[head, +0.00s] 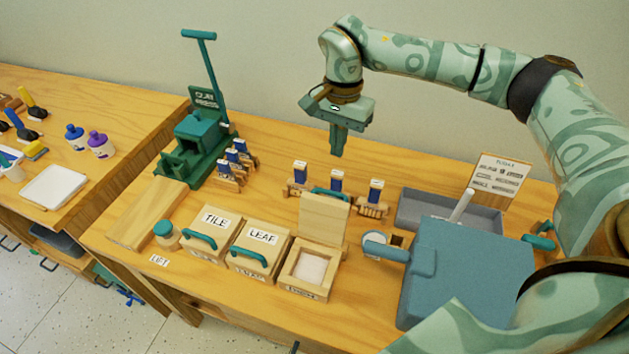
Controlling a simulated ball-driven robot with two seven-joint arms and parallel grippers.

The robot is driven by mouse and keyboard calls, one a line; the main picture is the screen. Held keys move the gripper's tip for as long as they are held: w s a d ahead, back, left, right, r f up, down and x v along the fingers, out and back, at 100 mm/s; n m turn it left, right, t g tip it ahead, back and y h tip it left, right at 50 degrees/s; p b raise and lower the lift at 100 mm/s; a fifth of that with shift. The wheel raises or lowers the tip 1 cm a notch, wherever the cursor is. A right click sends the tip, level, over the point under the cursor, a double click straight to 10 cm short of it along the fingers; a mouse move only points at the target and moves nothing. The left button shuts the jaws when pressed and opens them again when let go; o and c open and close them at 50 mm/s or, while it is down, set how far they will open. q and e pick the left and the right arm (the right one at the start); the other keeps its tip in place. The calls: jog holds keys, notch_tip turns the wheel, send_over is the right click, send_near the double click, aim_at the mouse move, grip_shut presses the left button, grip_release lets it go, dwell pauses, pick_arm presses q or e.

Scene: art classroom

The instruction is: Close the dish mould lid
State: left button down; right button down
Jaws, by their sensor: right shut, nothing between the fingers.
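The dish mould (290,284) is the open wooden box at the right end of a row of three boxes; the label on its front is hard to read. A pale square lies in its recess. Its wooden lid (324,220) stands raised at the back edge, with a teal handle (331,194) near its top. My right gripper (338,152) is shut and empty. It points down above the back of the table, behind the raised lid and apart from it. My left gripper is not in view.
Closed boxes marked TILE (211,240) and LEAF (262,252) stand left of the dish mould. Racks with blue-labelled items (300,180) stand behind the lid. A large blue-grey object (465,270) and a grey tray (428,212) occupy the right. A green press (200,135) stands back left.

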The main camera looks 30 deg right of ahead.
jog(key=f+b, duration=0.1)
jog(key=f, duration=0.2)
jog(key=f+n, duration=0.1)
jog(key=f, duration=0.2)
jog(key=f+n+b, duration=0.1)
jog(key=f, duration=0.3)
jog(key=shift+s+a+b, duration=0.3)
jog(key=shift+s+a, duration=0.1)
